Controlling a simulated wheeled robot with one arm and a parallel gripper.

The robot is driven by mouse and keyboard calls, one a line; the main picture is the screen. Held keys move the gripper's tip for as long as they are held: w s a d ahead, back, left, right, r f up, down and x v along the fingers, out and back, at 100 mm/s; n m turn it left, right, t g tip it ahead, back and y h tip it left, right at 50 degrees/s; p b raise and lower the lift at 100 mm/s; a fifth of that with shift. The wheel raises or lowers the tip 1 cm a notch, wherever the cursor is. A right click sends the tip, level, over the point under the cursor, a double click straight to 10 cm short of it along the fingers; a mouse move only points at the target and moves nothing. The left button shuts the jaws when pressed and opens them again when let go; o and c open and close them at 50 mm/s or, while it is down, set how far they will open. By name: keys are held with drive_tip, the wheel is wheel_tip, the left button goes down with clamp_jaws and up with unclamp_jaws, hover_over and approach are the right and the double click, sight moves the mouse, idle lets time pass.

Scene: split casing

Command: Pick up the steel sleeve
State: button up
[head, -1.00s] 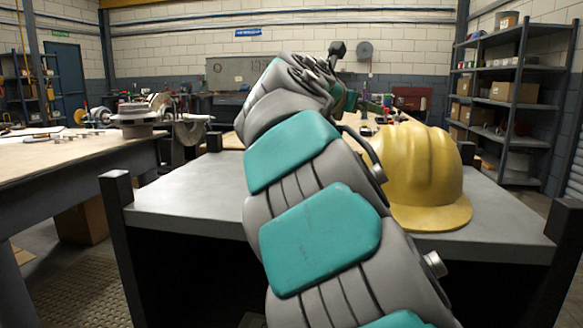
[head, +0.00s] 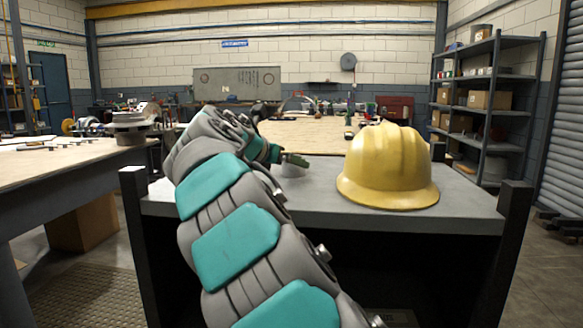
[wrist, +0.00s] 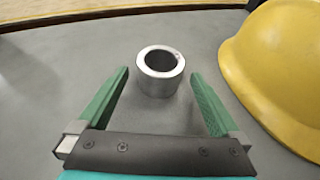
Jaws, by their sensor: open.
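The steel sleeve (wrist: 161,72) is a short, shiny hollow ring standing upright on the grey table top (wrist: 60,80). In the wrist view it is ahead of my gripper (wrist: 160,85), roughly centred between the tips of its two green fingers. The fingers are open and apart from it, with a gap on each side. In the head view my gripper (head: 285,160) is over the table, left of the yellow hard hat, and a pale part of the sleeve (head: 292,171) seems to show just below it.
A yellow hard hat (head: 388,168) stands on the table to the right, close to my right finger in the wrist view. A wooden workbench (head: 60,155) with metal parts is at the left. Shelves (head: 485,100) stand at the back right. The table's left part is bare.

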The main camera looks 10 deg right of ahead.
drive_tip(key=x, duration=0.4)
drive_tip(key=shift+d, duration=0.1)
clamp_jaws()
idle(0.7)
